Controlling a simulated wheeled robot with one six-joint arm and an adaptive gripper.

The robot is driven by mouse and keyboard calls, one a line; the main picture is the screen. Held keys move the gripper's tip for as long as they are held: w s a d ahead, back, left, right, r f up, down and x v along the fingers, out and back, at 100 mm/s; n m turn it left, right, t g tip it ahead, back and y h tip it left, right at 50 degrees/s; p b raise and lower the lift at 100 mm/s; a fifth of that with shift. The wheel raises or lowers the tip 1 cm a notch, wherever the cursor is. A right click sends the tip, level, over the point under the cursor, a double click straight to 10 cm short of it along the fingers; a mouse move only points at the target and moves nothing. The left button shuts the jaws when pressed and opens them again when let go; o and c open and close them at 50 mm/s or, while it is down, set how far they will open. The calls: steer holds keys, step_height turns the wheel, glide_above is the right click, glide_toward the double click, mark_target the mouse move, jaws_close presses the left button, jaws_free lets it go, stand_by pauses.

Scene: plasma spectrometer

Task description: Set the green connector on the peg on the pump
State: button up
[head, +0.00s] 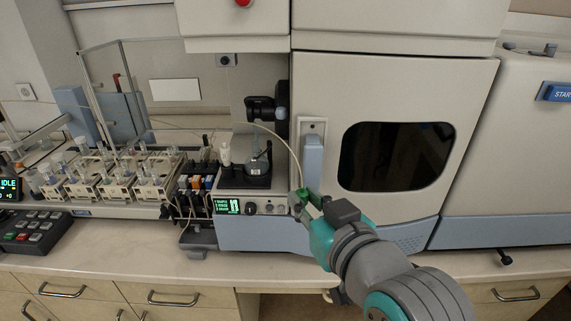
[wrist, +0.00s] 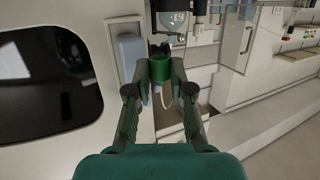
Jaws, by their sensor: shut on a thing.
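My gripper (head: 306,199) is in front of the spectrometer's lower front, right of the small sample module. In the wrist view my gripper (wrist: 160,72) is shut on the green connector (wrist: 160,68), one finger on each side. The connector shows only as a small green patch near the fingertips in the head view. A pale thin tube (head: 285,143) arcs from the black fitting down towards the gripper. The block with several coloured parts (head: 197,183), left of the module, looks like the pump. It stands well left of my gripper. I cannot make out its peg.
The glass-fronted autosampler (head: 110,175) with several vial racks stands on the left. The large door (head: 392,150) with a dark window is behind my arm. A blue handle (head: 313,160) stands just above my gripper. The counter's front strip (head: 120,262) is mostly clear.

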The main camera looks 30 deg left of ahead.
steer(key=w+d+f+m+t+h, duration=0.2)
steer(key=d+f, duration=1)
steer(key=f, duration=0.6)
steer(key=w+d+f+m+t+h, duration=0.1)
steer(key=d+f+m+h, duration=0.4)
steer(key=d+f, duration=0.7)
steer(key=w+d+f+m+t+h, duration=0.2)
steer(key=d+f+h, duration=0.3)
steer(key=d+f, duration=0.7)
steer(key=shift+w+d+f+m+t+h, duration=0.25)
steer(key=shift+f+m+t, duration=0.6)
steer(key=shift+f, duration=6.15)
